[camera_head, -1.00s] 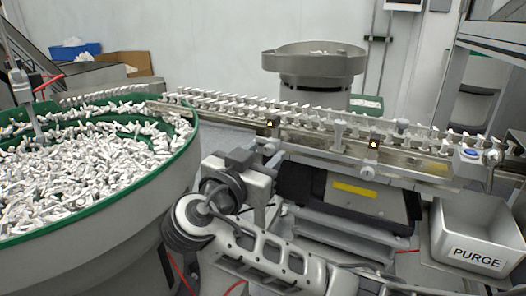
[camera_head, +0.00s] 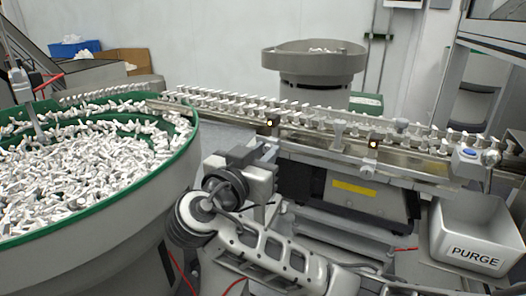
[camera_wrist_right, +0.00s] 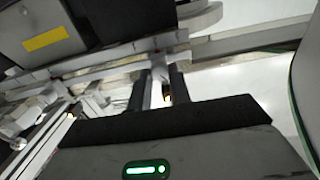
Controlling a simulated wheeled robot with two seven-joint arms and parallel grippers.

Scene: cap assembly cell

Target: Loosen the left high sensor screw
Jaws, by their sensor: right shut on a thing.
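My right gripper (camera_head: 269,152) reaches up to the near side of the feed rail (camera_head: 310,139), just below the left sensor with a small yellow light (camera_head: 270,122). In the right wrist view the two dark fingers (camera_wrist_right: 159,88) are close together on a narrow pale part between them, at the left high sensor screw (camera_wrist_right: 158,92). The gripper body hides most of the screw in the head view, and its thread cannot be made out. My left gripper is not in view.
A large green-rimmed bowl (camera_head: 191,143) of white parts stands at left, close to my right arm. A second lit sensor (camera_head: 373,143) sits further right on the rail. A grey PURGE bin (camera_head: 475,240) stands at right. A dark unit with a yellow label (camera_head: 355,188) sits under the rail.

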